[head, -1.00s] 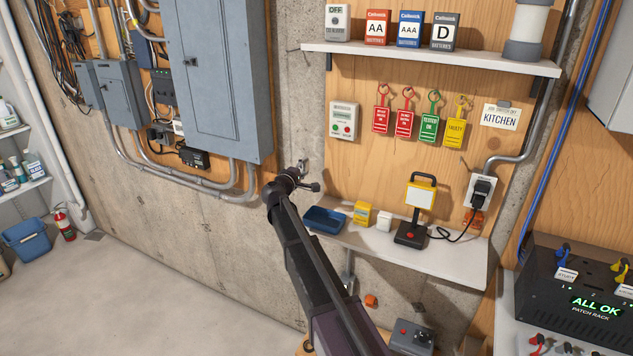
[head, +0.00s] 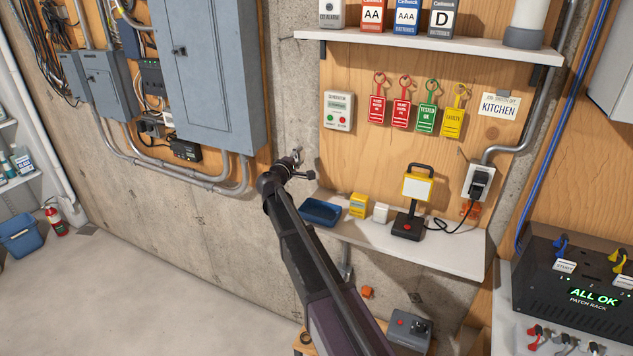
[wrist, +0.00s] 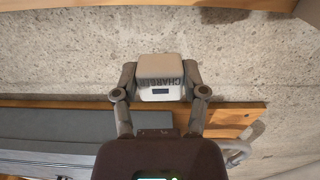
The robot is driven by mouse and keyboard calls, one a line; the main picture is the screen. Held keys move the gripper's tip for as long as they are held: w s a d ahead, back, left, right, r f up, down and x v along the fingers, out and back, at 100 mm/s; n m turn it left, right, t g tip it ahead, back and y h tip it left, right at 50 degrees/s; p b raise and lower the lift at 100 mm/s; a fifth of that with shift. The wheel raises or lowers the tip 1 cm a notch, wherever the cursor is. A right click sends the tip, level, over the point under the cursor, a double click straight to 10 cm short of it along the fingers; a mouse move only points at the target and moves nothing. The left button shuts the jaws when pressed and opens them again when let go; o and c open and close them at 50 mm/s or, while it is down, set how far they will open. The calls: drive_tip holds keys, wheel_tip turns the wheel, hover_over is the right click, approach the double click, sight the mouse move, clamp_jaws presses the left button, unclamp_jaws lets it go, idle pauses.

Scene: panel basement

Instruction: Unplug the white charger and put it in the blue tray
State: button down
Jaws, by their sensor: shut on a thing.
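The white charger (wrist: 160,68), lettered CHARGER, is held between the two fingers of my gripper (wrist: 160,84) in the wrist view. The lettering shows upside down. In the head view my gripper (head: 298,157) is in front of the bare concrete, left of the wood panel and above the left end of the lower shelf. The charger is too small there to make out clearly. The blue tray (head: 321,211) is on that shelf's left end, below and right of my gripper. The tray's visible inside looks empty.
On the lower shelf (head: 455,257), right of the tray, stand a yellow box (head: 358,205), a small white block (head: 381,212) and a work lamp (head: 409,222). The lamp's cord runs to a black plug in the outlet (head: 479,183). A grey electrical cabinet (head: 205,75) is at upper left.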

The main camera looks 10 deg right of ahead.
drive_tip(key=s+d+f+n+b, duration=0.2)
drive_tip(key=s+d+n, duration=0.2)
drive_tip(key=s+n, duration=0.8)
drive_tip(key=shift+s+n, duration=0.25)
drive_tip(key=shift+n, duration=2.45)
drive_tip(key=shift+d+f, duration=0.1)
drive_tip(key=shift+f+b, duration=4.4)
drive_tip(key=shift+b, duration=0.05)
drive_tip(key=shift+c, duration=0.3)
unclamp_jaws()
